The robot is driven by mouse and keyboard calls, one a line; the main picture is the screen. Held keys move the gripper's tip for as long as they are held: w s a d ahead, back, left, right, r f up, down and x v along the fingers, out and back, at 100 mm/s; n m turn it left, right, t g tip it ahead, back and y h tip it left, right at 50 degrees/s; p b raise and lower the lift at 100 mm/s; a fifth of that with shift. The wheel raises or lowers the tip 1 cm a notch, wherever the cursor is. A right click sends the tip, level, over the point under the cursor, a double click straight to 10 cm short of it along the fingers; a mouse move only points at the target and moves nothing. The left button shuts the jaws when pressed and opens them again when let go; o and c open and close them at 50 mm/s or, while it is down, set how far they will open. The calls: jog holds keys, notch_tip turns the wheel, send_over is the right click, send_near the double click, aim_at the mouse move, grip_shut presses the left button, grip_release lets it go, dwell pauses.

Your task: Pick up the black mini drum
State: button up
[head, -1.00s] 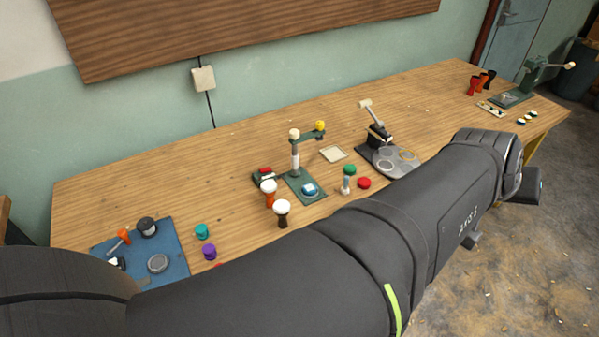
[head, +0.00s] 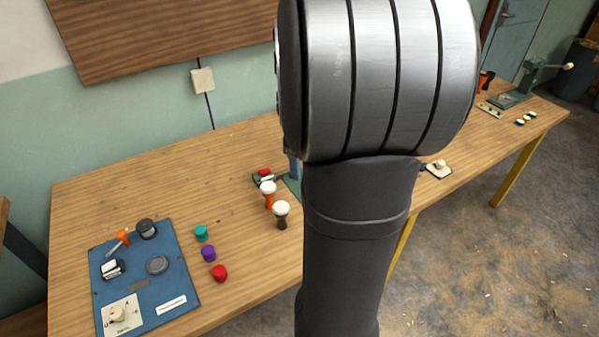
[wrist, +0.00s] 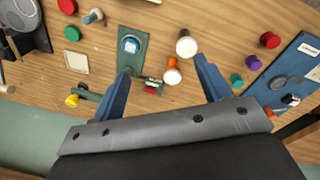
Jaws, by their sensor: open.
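The black mini drum (head: 281,213) has a white head and a dark goblet base, and stands on the wooden table just in front of an orange mini drum (head: 268,193). In the wrist view the black drum's white head (wrist: 187,47) shows beyond my fingertips, nearer the right finger. The orange drum (wrist: 172,76) also shows there, in the gap between the fingers as pictured. My gripper (wrist: 161,68) is open and empty, with its two blue fingers apart above the table.
A green stand (wrist: 132,50) and a small red-topped device (head: 264,177) are close to the drums. Teal (head: 201,233), purple (head: 208,254) and red (head: 220,273) caps lie left of them, beside a blue board (head: 180,255). Bare wood lies between drums and caps.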

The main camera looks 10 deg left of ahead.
jog(key=n+g, duration=0.1)
jog(key=n, duration=0.1)
send_over(281, 206)
jog(key=d, duration=0.1)
jog(key=f, duration=1.3)
jog(key=shift+s, duration=0.2)
jog(key=shift+w+a+f, duration=0.1)
jog(key=shift+a+f, duration=0.15)
jog(key=shift+f, duration=1.2)
jog(key=shift+w+a+f, duration=0.1)
jog(key=shift+a+f, duration=0.1)
jog(key=shift+f, duration=1.25)
jog(key=c, duration=1.1)
